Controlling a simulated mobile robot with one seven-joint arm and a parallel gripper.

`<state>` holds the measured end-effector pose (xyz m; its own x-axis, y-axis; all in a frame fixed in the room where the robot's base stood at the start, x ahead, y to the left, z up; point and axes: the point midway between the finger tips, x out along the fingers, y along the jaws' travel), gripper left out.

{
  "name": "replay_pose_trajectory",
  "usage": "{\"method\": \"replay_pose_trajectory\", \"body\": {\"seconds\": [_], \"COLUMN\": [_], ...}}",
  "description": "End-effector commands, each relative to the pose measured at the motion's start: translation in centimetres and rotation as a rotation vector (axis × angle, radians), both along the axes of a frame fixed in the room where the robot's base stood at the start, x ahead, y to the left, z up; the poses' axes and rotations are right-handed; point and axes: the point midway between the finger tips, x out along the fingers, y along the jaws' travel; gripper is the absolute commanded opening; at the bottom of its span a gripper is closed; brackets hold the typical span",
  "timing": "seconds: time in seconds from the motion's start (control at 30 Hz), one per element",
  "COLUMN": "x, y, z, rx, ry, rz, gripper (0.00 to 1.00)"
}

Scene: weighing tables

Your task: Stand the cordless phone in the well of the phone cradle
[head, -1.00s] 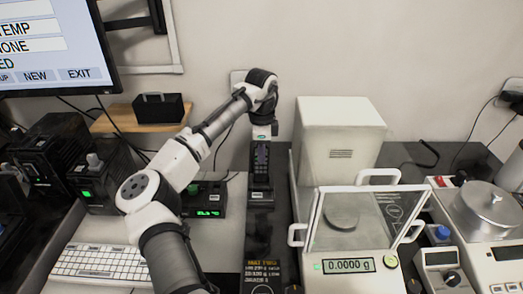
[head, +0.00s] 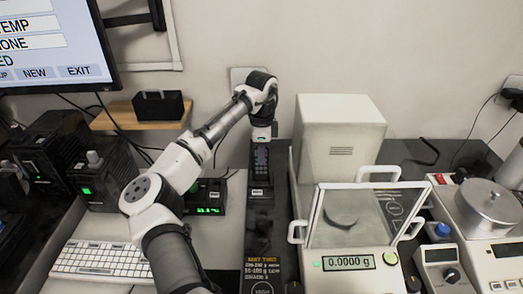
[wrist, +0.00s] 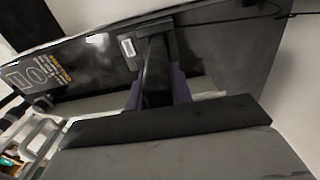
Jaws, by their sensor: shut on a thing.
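The cordless phone (head: 261,161) is a dark, upright handset with a keypad, under my wrist in the head view. My gripper (head: 262,150) is shut on it. In the wrist view the dark phone (wrist: 157,75) stands between the purple finger pads of my gripper (wrist: 158,90). The phone cradle (head: 258,193) is a black block with a small white label, directly at the phone's lower end. It also shows in the wrist view (wrist: 127,48). The phone's foot lines up with the cradle, but I cannot tell whether it is seated in the well.
A balance with a glass shield (head: 348,262) and a white box (head: 340,140) stand close on the right. A black device with a green display (head: 207,197) is on the left. A keyboard (head: 100,260) is front left.

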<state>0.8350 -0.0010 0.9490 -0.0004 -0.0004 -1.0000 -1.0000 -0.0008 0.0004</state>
Motion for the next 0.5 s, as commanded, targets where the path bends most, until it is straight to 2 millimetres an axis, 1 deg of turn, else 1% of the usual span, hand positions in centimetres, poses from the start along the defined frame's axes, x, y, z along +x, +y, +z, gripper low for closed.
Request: {"method": "replay_pose_trajectory", "body": {"seconds": [0.5], "x": [0.01], "y": [-0.01], "z": [-0.77], "rx": [0.0], "ry": [-0.001], "rz": [0.0], "gripper": [0.0]}}
